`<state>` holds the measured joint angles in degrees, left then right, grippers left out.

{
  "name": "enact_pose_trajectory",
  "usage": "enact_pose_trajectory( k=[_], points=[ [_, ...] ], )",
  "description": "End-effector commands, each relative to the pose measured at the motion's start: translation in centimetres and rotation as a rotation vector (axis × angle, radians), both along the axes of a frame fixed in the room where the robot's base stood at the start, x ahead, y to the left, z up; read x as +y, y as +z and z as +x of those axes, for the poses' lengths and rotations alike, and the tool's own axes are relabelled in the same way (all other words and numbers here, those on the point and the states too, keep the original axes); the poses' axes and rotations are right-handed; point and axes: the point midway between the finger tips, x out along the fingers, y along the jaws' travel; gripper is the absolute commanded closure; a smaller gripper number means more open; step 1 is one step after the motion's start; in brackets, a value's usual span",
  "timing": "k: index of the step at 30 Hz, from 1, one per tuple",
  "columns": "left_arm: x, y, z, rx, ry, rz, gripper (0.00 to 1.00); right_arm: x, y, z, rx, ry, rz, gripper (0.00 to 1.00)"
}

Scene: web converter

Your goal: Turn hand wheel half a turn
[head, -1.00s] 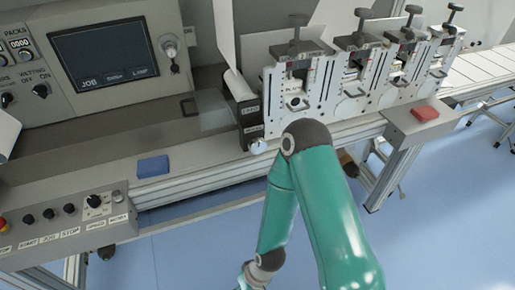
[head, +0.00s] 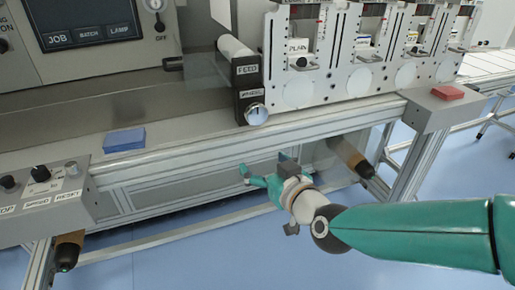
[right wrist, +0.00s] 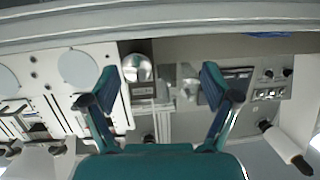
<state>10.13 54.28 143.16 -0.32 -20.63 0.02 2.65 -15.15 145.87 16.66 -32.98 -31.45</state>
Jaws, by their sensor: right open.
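A small round silver hand wheel (head: 257,114) sits on the front of the dark block labelled FEED, at the rail's front edge. It also shows in the right wrist view as a shiny disc (right wrist: 137,68) between my fingers in the picture, nearer the left finger. My right gripper (head: 264,172) is below the wheel in the head view, in front of the machine's lower frame. Its teal fingers (right wrist: 160,92) are spread and empty, apart from the wheel. My left gripper is not in view.
Several upright plates (head: 300,92) line the rail to the right. A blue pad (head: 124,139) and a red pad (head: 447,92) lie on the ledges. A dark-ended roller (head: 352,157) lies right of my gripper.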

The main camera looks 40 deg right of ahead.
Motion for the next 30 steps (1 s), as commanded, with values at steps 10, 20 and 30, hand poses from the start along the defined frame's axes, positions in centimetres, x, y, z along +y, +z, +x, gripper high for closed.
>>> enact_pose_trajectory(
  k=[10, 20, 30],
  points=[
    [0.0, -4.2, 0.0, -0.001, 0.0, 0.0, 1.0, -2.9, 3.5, -3.9, -0.203, -0.094, -0.065, 0.14],
    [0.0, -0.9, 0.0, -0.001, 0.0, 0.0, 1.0, -3.6, 4.0, -1.0, -0.199, -0.092, -0.064, 0.14],
    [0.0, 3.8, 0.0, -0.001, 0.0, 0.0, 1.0, -4.5, 4.3, 2.6, -0.196, -0.096, -0.068, 0.14]
  ],
)
